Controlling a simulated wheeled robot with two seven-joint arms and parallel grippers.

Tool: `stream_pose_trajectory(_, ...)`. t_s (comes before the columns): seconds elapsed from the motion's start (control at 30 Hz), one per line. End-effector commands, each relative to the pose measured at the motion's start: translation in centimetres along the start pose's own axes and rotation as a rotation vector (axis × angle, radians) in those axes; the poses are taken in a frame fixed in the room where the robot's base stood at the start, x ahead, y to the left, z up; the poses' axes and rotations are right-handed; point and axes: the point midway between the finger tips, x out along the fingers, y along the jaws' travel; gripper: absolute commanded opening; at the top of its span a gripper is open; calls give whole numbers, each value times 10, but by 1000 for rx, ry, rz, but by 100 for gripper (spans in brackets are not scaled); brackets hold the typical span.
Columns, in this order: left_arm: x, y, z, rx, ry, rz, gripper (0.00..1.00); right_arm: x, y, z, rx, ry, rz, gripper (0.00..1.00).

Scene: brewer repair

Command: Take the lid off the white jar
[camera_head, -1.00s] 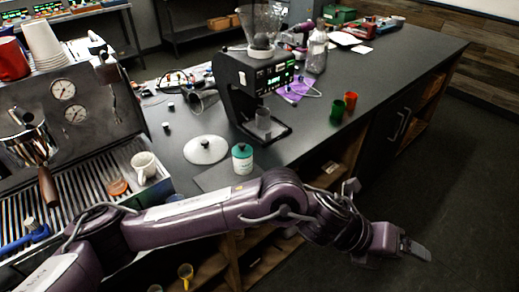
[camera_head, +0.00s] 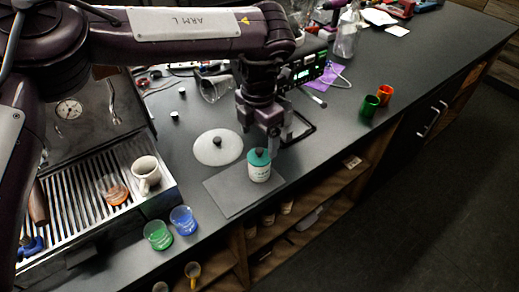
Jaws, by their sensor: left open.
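The white jar (camera_head: 259,174) stands upright on a grey mat (camera_head: 230,196) near the counter's front edge. Its teal lid (camera_head: 260,157) with a dark knob sits on top. My left gripper (camera_head: 277,143) is open and points down, just behind and to the right of the lid. Its fingers look close to the lid, but I cannot tell whether they touch it; nothing shows between them. My right gripper is not in view.
A flat white round piece with a black knob (camera_head: 218,147) lies left of the jar. Green (camera_head: 158,235) and blue (camera_head: 184,220) glasses stand front left, near the espresso machine's cream mug (camera_head: 146,173). My left arm partly hides the black brewer (camera_head: 304,68).

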Motion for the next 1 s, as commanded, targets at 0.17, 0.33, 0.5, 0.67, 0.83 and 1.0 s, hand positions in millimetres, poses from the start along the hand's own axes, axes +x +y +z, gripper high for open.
stream_pose_trajectory(0.17, 20, 1, 5, 0, 3, -2, 82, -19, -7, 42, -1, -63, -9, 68)
stream_pose_trajectory(0.33, 46, 2, 7, -1, 1, -2, 82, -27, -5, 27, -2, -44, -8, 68)
stream_pose_trajectory(0.5, 54, 2, 7, 0, -1, -1, 82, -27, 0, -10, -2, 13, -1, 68)
stream_pose_trajectory(0.67, 54, 1, 8, 0, -2, -1, 81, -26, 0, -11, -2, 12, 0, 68)
stream_pose_trajectory(0.83, 54, 1, 8, 0, -2, -1, 59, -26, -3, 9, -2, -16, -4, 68)
stream_pose_trajectory(1.0, 54, 1, 8, 0, -2, 0, 36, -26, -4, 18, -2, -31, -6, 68)
